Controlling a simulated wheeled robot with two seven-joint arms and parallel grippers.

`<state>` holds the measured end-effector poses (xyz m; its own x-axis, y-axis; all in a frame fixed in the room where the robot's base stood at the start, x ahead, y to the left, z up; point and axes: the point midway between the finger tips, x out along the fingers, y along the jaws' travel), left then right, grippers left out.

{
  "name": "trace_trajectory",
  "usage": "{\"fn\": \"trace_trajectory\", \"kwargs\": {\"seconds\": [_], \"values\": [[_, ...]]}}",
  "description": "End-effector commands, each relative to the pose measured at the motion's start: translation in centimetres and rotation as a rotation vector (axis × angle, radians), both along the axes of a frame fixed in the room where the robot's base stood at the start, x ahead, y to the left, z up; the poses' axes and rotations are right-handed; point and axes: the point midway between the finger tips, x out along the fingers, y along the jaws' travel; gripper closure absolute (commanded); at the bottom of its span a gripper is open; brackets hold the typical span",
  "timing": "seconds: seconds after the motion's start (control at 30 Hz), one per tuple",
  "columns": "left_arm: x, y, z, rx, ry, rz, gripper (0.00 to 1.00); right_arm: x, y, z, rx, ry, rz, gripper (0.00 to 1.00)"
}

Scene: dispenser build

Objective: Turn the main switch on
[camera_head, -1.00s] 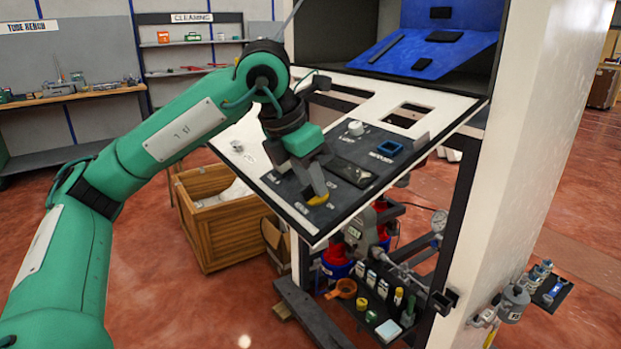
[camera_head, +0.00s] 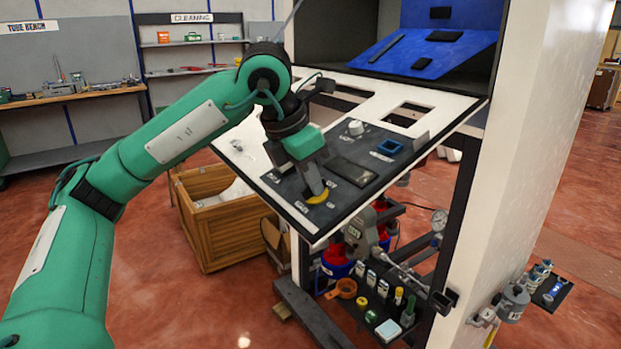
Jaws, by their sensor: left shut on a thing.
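The main switch (camera_head: 318,198) appears as a yellow-based rotary switch near the lower front edge of the dark control panel (camera_head: 345,196). The panel slopes on the front of the white dispenser cabinet. My left gripper (camera_head: 316,186) reaches down to the panel from the left, its fingers shut on the main switch. The fingers hide the switch's handle, so its exact angle cannot be told. Small white labels lie around the switch but are too small to read. My right gripper does not show.
A white knob (camera_head: 355,128) and a blue square part (camera_head: 390,147) sit farther up the panel. A wooden crate (camera_head: 222,240) stands on the floor left of the cabinet. A low shelf with bottles and an orange ring (camera_head: 346,288) lies beneath the panel.

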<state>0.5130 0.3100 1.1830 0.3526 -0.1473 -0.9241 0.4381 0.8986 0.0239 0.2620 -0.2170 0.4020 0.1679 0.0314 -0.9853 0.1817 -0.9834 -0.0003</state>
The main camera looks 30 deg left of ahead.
Motion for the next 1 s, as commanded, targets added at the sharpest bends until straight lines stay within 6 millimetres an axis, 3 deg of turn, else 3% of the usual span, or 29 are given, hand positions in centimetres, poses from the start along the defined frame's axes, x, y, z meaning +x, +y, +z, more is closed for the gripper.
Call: {"fn": "trace_trajectory", "kwargs": {"seconds": [0.6,1.0], "values": [[0.0,-0.1,0.0,0.179,-0.078,-0.48,1.0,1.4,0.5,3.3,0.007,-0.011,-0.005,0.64],[-0.1,-0.1,0.1,0.31,-0.132,-0.831,1.0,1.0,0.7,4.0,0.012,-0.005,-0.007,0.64]]}}
